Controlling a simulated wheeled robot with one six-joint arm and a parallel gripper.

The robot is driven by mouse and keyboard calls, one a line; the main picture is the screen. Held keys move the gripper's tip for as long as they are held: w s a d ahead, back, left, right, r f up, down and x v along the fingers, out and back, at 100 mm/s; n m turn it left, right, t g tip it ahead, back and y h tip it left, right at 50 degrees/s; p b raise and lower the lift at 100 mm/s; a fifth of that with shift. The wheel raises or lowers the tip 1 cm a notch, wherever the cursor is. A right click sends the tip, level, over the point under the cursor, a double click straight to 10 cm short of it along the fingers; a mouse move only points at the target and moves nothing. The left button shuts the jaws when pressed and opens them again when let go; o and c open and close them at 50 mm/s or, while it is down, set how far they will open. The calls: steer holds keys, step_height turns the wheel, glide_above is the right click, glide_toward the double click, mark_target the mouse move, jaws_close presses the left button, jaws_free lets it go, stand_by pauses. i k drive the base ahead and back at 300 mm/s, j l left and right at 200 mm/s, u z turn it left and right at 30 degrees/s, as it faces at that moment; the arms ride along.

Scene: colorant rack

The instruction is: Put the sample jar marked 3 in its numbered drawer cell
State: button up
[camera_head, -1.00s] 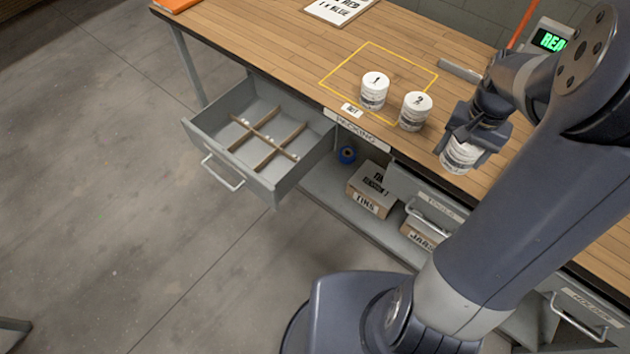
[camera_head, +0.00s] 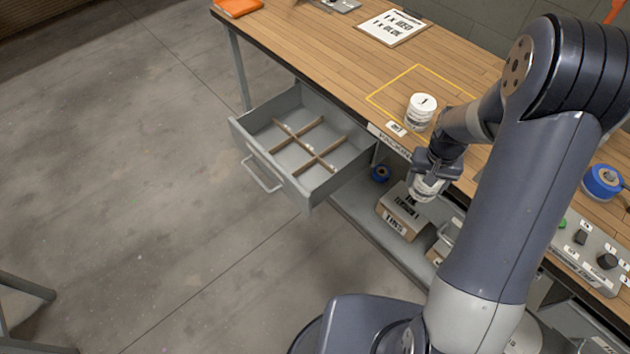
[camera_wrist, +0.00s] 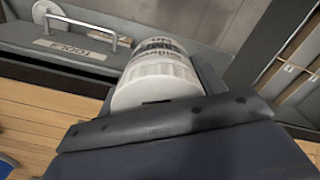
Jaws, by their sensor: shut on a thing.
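My gripper (camera_head: 432,170) is shut on a white jar (camera_head: 426,188) and holds it in front of the bench edge, to the right of the open drawer. The held jar also shows in the wrist view (camera_wrist: 157,75), with dark print on its side; its number cannot be read. The open drawer (camera_head: 318,196) has wooden dividers (camera_head: 309,142) that part it into cells, and the cells look empty of jars. A white jar marked 1 (camera_head: 421,111) stands upright on the bench by the yellow outline. Jar 2 is not visible, likely hidden behind my arm.
The wooden bench (camera_head: 340,62) carries a printed card (camera_head: 391,27) and an orange item (camera_head: 236,7). Below, a TINS box (camera_head: 402,219) and a blue roll (camera_head: 380,174) sit on the shelf. Control boxes (camera_head: 590,250) and a blue tape roll (camera_head: 603,182) are at right.

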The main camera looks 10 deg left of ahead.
mark_target(315, 183)
steer(key=i+j, duration=0.1)
steer(key=j, duration=0.25)
steer(key=i+j, duration=0.1)
steer(key=j, duration=0.25)
steer(key=i+j, duration=0.15)
steer(key=j, duration=0.25)
steer(key=i+j, duration=0.1)
steer(key=j, duration=0.25)
steer(key=u, duration=0.05)
